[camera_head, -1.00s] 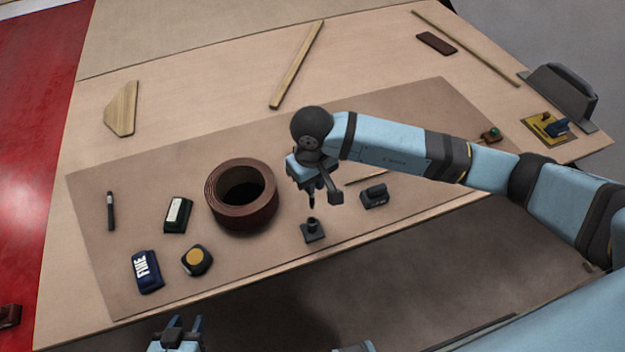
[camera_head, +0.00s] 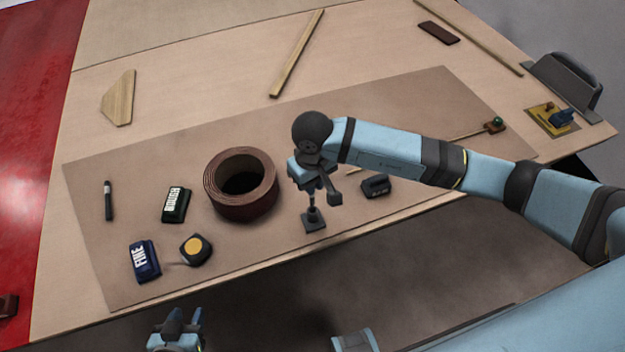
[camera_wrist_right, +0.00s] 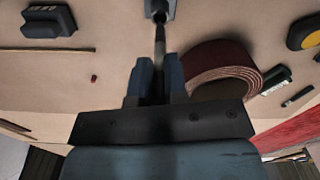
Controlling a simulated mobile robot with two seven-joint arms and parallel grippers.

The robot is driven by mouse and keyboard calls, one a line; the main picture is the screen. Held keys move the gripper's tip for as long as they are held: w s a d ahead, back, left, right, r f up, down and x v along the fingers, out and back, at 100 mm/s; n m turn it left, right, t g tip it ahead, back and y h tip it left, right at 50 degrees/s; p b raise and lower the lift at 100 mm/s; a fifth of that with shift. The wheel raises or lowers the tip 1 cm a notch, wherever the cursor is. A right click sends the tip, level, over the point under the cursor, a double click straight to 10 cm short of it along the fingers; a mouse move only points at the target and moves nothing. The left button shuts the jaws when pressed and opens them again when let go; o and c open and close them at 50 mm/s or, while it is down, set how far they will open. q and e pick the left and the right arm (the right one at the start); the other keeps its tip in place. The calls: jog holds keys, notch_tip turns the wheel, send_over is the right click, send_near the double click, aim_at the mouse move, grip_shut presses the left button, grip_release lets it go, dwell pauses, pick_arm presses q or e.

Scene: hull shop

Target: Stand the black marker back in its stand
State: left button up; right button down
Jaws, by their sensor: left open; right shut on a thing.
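The dark stand (camera_head: 314,222), a square base with a short upright socket, is on the brown mat near the table's front edge. My right gripper (camera_head: 311,187) is above it, shut on a thin dark marker (camera_head: 312,198). The marker is roughly upright with its lower end at the socket; I cannot tell how deep it sits. In the right wrist view the marker (camera_wrist_right: 160,42) runs from the fingers (camera_wrist_right: 155,80) to the stand (camera_wrist_right: 160,8). My left gripper (camera_head: 184,318) is open and empty, off the table's front edge.
A brown abrasive roll (camera_head: 240,190) stands just left of the stand. A dark block (camera_head: 376,186) sits close on its right. Further left are the ROUGH block (camera_head: 176,204), FINE block (camera_head: 145,261), tape measure (camera_head: 195,249) and another dark pen-like thing (camera_head: 108,200).

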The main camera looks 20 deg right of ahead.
dwell(0.3)
dwell(0.4)
jog(key=shift+f+b, duration=0.15)
jog(key=shift+b, duration=0.25)
jog(key=shift+f, duration=0.15)
dwell(0.6)
jog(key=shift+b, duration=0.7)
jog(key=shift+f+b, duration=0.8)
jog(key=shift+b, duration=0.25)
dwell(1.1)
jog(key=shift+f+b, duration=0.2)
jog(key=shift+b, duration=0.7)
dwell(1.1)
jog(key=shift+f+b, duration=0.45)
jog(key=shift+b, duration=0.3)
dwell(0.6)
